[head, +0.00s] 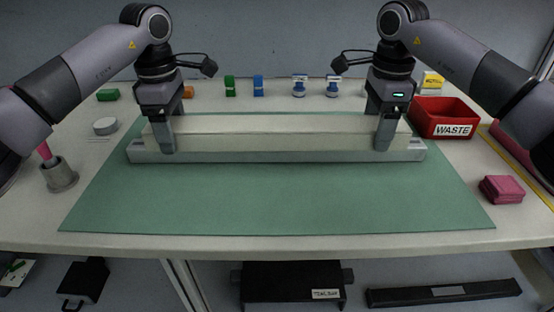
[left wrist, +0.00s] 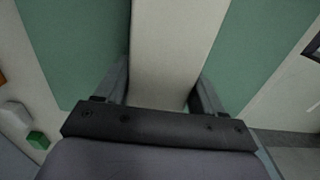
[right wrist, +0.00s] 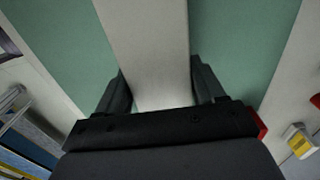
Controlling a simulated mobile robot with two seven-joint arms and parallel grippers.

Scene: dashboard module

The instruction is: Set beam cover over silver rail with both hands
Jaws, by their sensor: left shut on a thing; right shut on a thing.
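The cream beam cover (head: 275,125) is long and lies level, left to right, over the silver rail (head: 275,156) on the green mat (head: 280,205). The rail's front side and both ends show below the cover; whether the cover rests on it or sits just above, I cannot tell. My left gripper (head: 166,145) is shut on the cover near its left end. My right gripper (head: 387,140) is shut on it near its right end. In the left wrist view the cover (left wrist: 172,50) runs between the fingers. The right wrist view also shows the cover (right wrist: 150,45) between the fingers.
A red waste bin (head: 445,118) stands at the right, with pink cloths (head: 501,189) in front of it. A grey cup (head: 60,175) stands at the left. The front of the mat is clear.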

